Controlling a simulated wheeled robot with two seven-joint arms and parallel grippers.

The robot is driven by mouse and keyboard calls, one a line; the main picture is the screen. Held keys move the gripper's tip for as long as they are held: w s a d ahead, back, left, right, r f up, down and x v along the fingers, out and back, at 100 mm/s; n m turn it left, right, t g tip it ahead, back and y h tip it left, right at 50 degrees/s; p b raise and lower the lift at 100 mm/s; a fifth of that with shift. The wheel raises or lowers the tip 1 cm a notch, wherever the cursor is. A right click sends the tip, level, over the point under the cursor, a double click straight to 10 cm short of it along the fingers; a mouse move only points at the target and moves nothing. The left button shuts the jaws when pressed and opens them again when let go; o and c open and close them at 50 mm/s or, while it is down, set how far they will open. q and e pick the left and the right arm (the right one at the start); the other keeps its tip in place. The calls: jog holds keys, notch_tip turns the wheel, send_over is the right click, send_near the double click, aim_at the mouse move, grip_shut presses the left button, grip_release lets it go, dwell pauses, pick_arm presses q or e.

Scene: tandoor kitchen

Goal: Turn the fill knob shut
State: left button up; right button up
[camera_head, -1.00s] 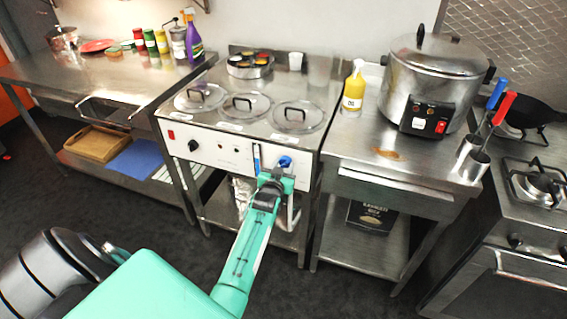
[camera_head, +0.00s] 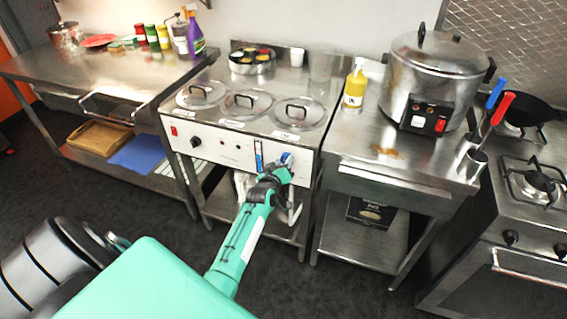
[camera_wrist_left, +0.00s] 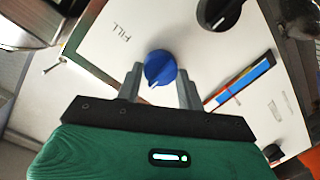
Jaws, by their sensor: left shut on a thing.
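The blue fill knob (camera_wrist_left: 160,69) sits on the white front panel of the steam counter, beside the word FILL in the left wrist view. In the head view the knob (camera_head: 287,158) shows just past my gripper, at the right end of the panel. My left gripper (camera_wrist_left: 160,80) is shut on the knob, with one grey finger on each side of it. The left gripper also shows in the head view (camera_head: 279,168), where the arm partly covers the panel. A white pointer mark shows on the knob's lower edge. My right gripper is not in view.
A blue level gauge (camera_wrist_left: 240,82) and a black knob (camera_wrist_left: 220,12) are close to the fill knob on the panel. A bent pipe (camera_head: 294,208) hangs below it. Lidded wells (camera_head: 247,103) are on top. A side table with a large cooker (camera_head: 437,75) stands right.

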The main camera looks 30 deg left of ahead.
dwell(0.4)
pick_arm(q)
jog(key=o, duration=1)
jog(key=b+v, duration=0.1)
jog(key=v, duration=1.2)
jog(key=shift+s, duration=0.35)
jog(key=shift+d+f, duration=0.1)
jog(key=shift+d, duration=0.1)
